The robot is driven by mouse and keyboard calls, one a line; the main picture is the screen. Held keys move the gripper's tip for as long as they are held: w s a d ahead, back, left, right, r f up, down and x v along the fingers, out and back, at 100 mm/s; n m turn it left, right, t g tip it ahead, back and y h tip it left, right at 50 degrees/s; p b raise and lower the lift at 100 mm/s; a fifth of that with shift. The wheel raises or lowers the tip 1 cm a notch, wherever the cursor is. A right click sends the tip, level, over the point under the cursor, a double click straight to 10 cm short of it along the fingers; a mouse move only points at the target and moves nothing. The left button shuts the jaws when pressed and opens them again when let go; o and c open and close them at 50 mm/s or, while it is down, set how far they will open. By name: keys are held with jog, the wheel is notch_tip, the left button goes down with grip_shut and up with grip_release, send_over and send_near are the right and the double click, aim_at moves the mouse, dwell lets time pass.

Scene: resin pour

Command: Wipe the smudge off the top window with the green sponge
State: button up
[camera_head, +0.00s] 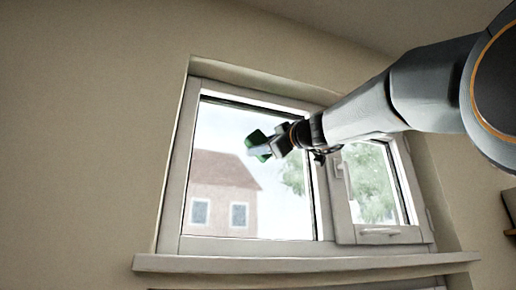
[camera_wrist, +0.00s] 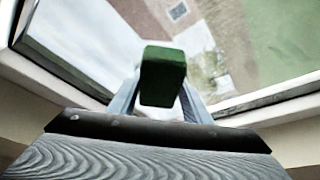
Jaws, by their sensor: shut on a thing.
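The green sponge (camera_head: 257,143) is held at the end of my arm, in front of the upper part of the large left window pane (camera_head: 225,140). My gripper (camera_head: 268,149) is shut on it. In the wrist view the sponge (camera_wrist: 163,74) stands out between the two fingers, with the glass behind it. I cannot tell whether the sponge touches the glass. I cannot make out a clear smudge on the pane; part of the glass is hidden behind my gripper and arm.
The window frame (camera_head: 172,190) surrounds the pane. A smaller sash with a handle (camera_head: 341,178) is at the right, partly behind my arm. A sill (camera_head: 260,263) runs below. A shelf edge (camera_head: 510,232) shows at the far right. Bare wall (camera_head: 80,130) lies left.

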aim_at(253, 141)
jog(key=shift+w+d+b, duration=0.2)
jog(key=shift+d+b, duration=0.2)
jog(key=shift+d, duration=0.25)
jog(key=shift+w+d+b, duration=0.25)
jog(key=shift+d+b, duration=0.2)
jog(key=shift+d, duration=0.15)
jog(key=shift+w+d+b, duration=0.2)
jog(key=shift+d+b, duration=0.2)
jog(key=shift+d, duration=0.25)
jog(key=shift+f+b, duration=0.1)
jog(key=shift+b, duration=0.5)
jog(key=shift+s+a+b, duration=0.3)
jog(key=shift+s+a, duration=0.1)
jog(key=shift+a, duration=0.9)
jog(key=shift+s+a+b, duration=0.35)
jog(key=shift+s+a, duration=0.05)
jog(key=shift+a, duration=0.85)
jog(key=shift+s+a+b, duration=0.3)
jog(key=shift+s+a, duration=0.1)
jog(key=shift+a, duration=0.9)
